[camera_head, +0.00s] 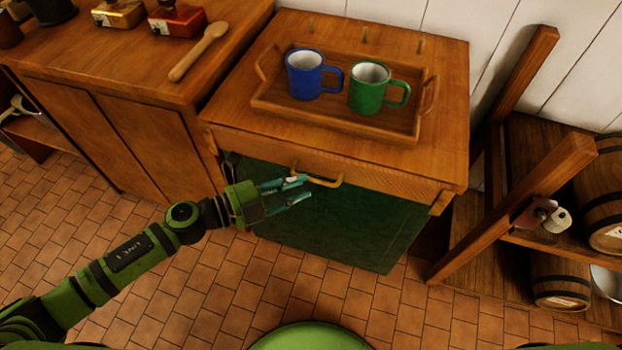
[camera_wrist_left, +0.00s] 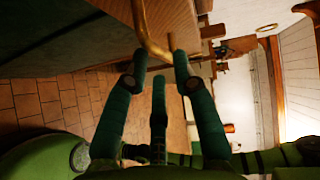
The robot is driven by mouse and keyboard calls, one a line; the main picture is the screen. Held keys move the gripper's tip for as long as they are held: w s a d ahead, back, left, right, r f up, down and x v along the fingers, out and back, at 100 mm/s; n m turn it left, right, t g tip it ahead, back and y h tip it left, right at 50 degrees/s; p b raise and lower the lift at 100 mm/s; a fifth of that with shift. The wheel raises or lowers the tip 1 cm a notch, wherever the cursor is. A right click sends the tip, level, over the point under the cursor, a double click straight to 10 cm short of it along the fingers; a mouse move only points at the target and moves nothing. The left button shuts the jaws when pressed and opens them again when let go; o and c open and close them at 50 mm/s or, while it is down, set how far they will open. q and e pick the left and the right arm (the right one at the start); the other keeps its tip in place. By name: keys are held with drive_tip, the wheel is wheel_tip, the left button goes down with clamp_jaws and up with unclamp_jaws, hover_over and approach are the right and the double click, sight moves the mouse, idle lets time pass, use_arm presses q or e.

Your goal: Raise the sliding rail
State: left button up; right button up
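The sliding rail (camera_head: 385,180) is a wooden board along the front edge of the wooden counter, sitting low with its top about level with the counter top. A curved brass handle (camera_head: 333,183) sticks out from its front. The handle also shows in the left wrist view (camera_wrist_left: 146,30), its bend close to the fingertips. My left gripper (camera_head: 304,189) has teal fingers spread apart, at the left part of the handle. In the left wrist view the fingers (camera_wrist_left: 161,62) are open, with the handle's end between their tips; I cannot tell whether they touch. My right gripper is not in view.
A wooden tray (camera_head: 310,117) on the counter holds a blue mug (camera_head: 304,76) and a green mug (camera_head: 368,92). Small pegs (camera_head: 365,35) stand behind it. A wooden spoon (camera_head: 199,50) lies on the left cabinet. A rack with barrels (camera_head: 558,283) stands right.

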sight(312, 179)
use_arm(q)
drive_tip(key=x, duration=0.4)
drive_tip(key=shift+w, duration=0.1)
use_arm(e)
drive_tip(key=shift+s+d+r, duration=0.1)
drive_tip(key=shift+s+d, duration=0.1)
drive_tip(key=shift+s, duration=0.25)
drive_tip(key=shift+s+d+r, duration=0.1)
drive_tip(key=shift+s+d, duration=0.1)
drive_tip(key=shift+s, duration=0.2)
use_arm(q)
clamp_jaws()
wheel_tip(312, 179, up, 6)
drive_tip(key=p, duration=0.6)
drive_tip(key=shift+w+f+p, duration=0.1)
drive_tip(key=shift+f+p, duration=0.05)
drive_tip(key=shift+p, duration=0.2)
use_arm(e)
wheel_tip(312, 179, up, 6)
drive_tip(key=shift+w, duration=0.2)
